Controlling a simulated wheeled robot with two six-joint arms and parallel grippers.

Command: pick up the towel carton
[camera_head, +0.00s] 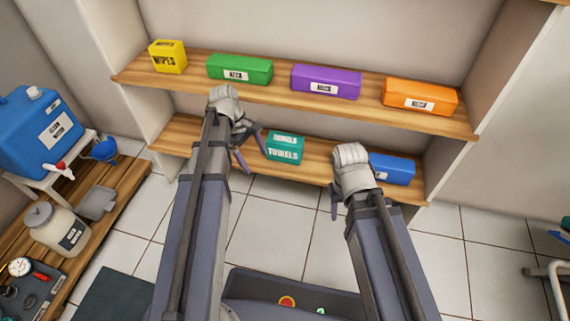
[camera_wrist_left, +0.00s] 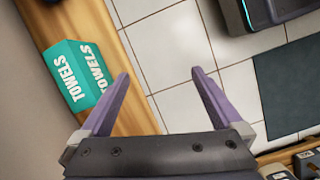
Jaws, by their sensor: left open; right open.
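The teal towel carton (camera_head: 284,148) stands on the lower wooden shelf, its front marked TOWELS. It also shows at the left of the left wrist view (camera_wrist_left: 74,78), outside the fingers. My left gripper (camera_head: 251,148) is open and empty, just left of the carton in the head view, apart from it as far as I can tell. In the left wrist view, its two purple fingers (camera_wrist_left: 160,82) are spread, with floor tiles behind them. My right gripper (camera_head: 340,205) is by the shelf's front edge, left of the blue box; its fingers are mostly hidden behind the wrist.
A blue box (camera_head: 392,169) is on the lower shelf (camera_head: 222,150), right of the carton. The upper shelf (camera_head: 285,93) holds yellow (camera_head: 168,57), green (camera_head: 240,70), purple (camera_head: 326,81) and orange (camera_head: 420,96) boxes. A blue jug (camera_head: 40,118) stands at left. The floor is mostly clear.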

